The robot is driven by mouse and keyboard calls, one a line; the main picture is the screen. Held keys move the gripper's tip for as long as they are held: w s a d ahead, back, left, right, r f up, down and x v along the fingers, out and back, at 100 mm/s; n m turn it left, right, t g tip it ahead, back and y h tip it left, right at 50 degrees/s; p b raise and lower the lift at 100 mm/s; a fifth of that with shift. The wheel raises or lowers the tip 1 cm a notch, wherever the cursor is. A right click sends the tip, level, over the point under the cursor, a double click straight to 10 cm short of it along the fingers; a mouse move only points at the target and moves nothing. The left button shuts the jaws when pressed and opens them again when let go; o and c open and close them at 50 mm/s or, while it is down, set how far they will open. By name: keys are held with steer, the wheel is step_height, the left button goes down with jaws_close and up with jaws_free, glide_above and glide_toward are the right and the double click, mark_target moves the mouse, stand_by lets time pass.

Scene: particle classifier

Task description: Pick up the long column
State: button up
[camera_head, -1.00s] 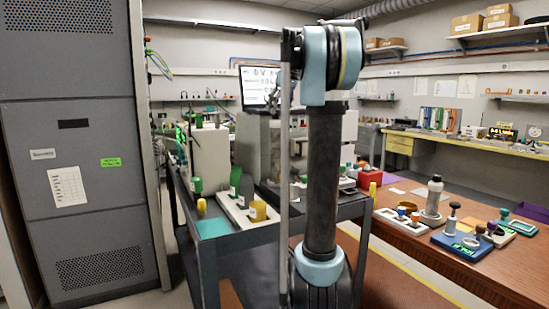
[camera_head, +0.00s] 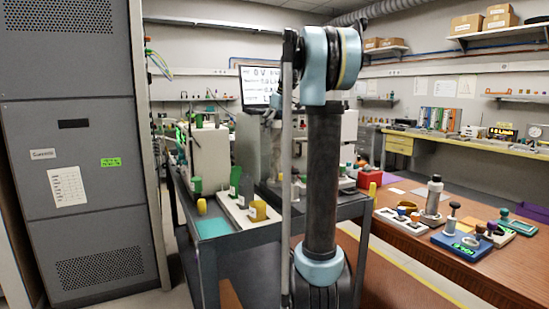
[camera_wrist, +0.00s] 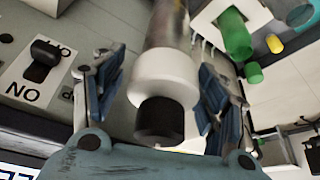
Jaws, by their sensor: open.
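A long column (camera_wrist: 166,30) with a metallic body, a white collar (camera_wrist: 165,76) and a black end (camera_wrist: 160,121) runs down the middle of the wrist view. My gripper (camera_wrist: 162,65) is open, with one blue-grey finger on each side of the column. Gaps show between the fingers and the white collar, so it is not gripped. The column's far end is cut off by the picture's top edge. In the head view my arm covers the place where my gripper works, and I cannot make out the column clearly there.
In the wrist view a black switch (camera_wrist: 45,52) on a labelled panel lies left, and green (camera_wrist: 236,38) and yellow (camera_wrist: 273,43) cylinders lie right. In the head view a grey bench (camera_head: 262,238) carries instruments (camera_head: 209,158); a brown table (camera_head: 470,268) with several small items stands right.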

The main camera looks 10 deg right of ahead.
jaws_close()
steer(key=shift+r, duration=0.2)
